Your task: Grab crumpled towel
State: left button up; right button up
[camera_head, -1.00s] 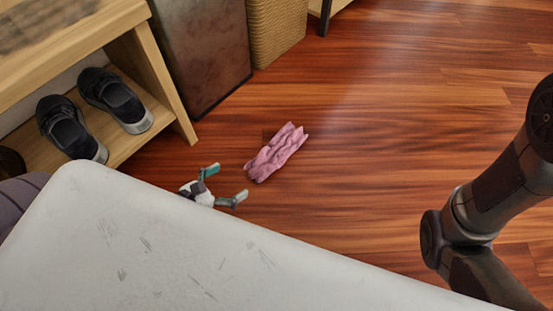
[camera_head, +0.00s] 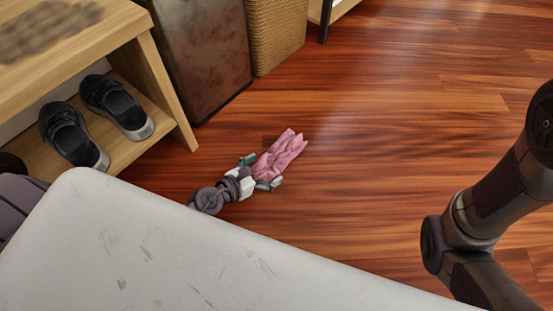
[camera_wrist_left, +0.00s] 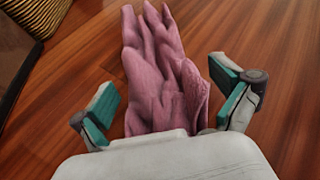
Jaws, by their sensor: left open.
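The crumpled pink towel (camera_head: 281,153) lies on the wooden floor in the head view. My left gripper (camera_head: 259,170) is at the towel's near end, with its fingers apart on either side of it. In the left wrist view the towel (camera_wrist_left: 160,75) runs away from the palm, between the open teal-padded fingers (camera_wrist_left: 168,104). A gap shows at each finger, and neither is closed on the cloth. The palm hides the towel's nearest edge. My right arm shows at the right of the head view, but its gripper is out of frame.
A wooden shelf (camera_head: 158,85) with a pair of dark shoes (camera_head: 117,104) stands at the left. A dark bin (camera_head: 196,55) and a woven basket (camera_head: 275,35) stand behind the towel. The floor (camera_head: 390,130) to the right is clear.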

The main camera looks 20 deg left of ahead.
pick_arm(q)
jog(key=shift+w, duration=0.1)
jog(key=c, duration=1.1)
